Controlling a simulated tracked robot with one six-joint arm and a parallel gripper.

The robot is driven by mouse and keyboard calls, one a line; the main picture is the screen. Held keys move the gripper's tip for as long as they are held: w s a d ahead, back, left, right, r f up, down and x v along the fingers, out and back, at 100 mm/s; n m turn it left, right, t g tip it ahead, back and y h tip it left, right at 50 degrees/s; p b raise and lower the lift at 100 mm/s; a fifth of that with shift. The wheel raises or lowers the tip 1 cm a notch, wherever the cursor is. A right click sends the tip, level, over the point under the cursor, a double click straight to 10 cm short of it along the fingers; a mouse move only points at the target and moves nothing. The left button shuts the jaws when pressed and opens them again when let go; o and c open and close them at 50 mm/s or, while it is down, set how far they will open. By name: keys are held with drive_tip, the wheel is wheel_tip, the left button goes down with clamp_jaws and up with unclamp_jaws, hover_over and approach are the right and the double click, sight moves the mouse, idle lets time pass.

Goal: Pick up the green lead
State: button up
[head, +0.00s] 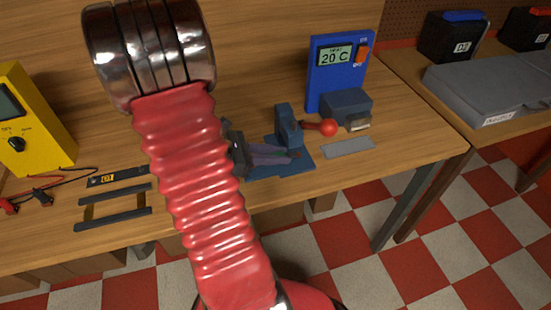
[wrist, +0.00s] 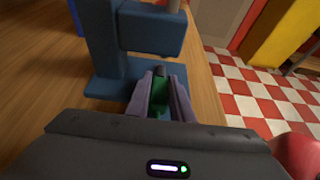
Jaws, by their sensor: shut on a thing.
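The green lead (wrist: 159,96) shows in the wrist view as a short green piece with a dark end. It sits between the two purple-grey fingers of my gripper (wrist: 160,76), which are shut on it. In the head view my gripper (head: 291,154) is low over the blue base of a small press (head: 290,128), and I cannot make out the lead there. The press's blue column and head stand just beyond my fingers in the wrist view (wrist: 104,40). I cannot tell whether the lead touches the base.
A red ball-ended lever (head: 328,127) juts from the press. Behind it stands a blue unit reading 20 C (head: 325,85). A grey strip (head: 348,148) lies near the bench edge. A yellow meter (head: 35,125) and dark bars (head: 115,205) are on the left.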

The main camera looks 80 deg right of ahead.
clamp_jaws()
drive_tip(key=shift+r, duration=0.1)
drive_tip(key=shift+r, duration=0.65)
drive_tip(key=w+a, duration=0.3)
drive_tip(key=w, duration=0.2)
drive_tip(key=w+a, duration=0.3)
drive_tip(key=w, duration=0.2)
drive_tip(key=w+a, duration=0.3)
drive_tip(key=w, duration=0.2)
drive_tip(key=shift+w+a, duration=0.1)
drive_tip(key=shift+w, duration=0.2)
drive_tip(key=shift+r, duration=0.1)
